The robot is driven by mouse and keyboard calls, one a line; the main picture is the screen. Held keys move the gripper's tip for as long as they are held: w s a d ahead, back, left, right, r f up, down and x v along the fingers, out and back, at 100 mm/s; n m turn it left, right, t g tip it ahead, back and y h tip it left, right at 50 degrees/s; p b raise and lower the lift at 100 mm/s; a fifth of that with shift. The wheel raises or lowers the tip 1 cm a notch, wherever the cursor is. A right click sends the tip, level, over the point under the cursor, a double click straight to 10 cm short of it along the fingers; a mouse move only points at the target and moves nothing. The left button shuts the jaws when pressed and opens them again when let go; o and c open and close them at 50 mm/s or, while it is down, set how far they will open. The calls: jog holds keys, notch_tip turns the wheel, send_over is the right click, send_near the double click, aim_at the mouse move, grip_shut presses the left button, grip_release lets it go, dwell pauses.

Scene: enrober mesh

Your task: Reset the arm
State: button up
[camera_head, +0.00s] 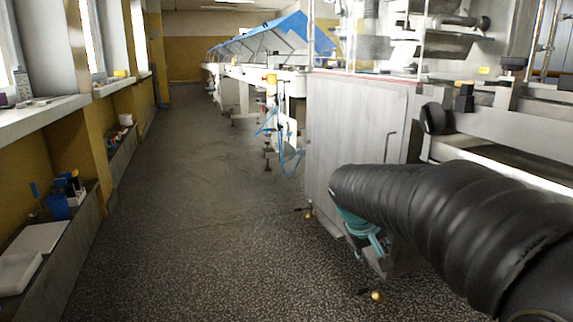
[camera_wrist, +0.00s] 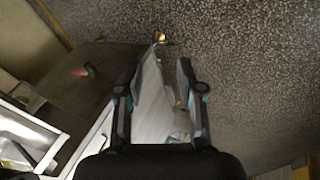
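My arm, in a black ribbed sleeve, reaches in from the lower right of the head view. My gripper (camera_head: 374,250) is at its end, low beside the grey machine cabinet (camera_head: 352,135), with part of it hidden by the sleeve. In the wrist view my gripper (camera_wrist: 170,68) points toward the speckled floor (camera_wrist: 250,90). Its two fingers stand apart with a gap between them, and I see nothing held. A pale metal surface shows behind the fingers.
The machine with clear panels (camera_head: 390,40) stands close on the right. A long conveyor line (camera_head: 255,75) with blue covers runs into the distance. Shelves with a blue container (camera_head: 58,207) and white trays (camera_head: 18,272) line the left wall. The aisle floor (camera_head: 190,190) is clear.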

jog(key=s+a+r+y+p, duration=0.1)
jog(key=s+r+p, duration=0.1)
jog(key=s, duration=0.6)
jog(key=s+a+r+m+t+y+p, duration=0.1)
jog(key=s+y+p, duration=0.1)
jog(key=s, duration=0.6)
jog(key=s+a+r+m+t+y+p, duration=0.1)
jog(key=s+r+p, duration=0.1)
jog(key=s, duration=0.6)
jog(key=shift+a+r+p, duration=0.3)
jog(key=shift+r+p, duration=0.05)
jog(key=shift+p, duration=0.1)
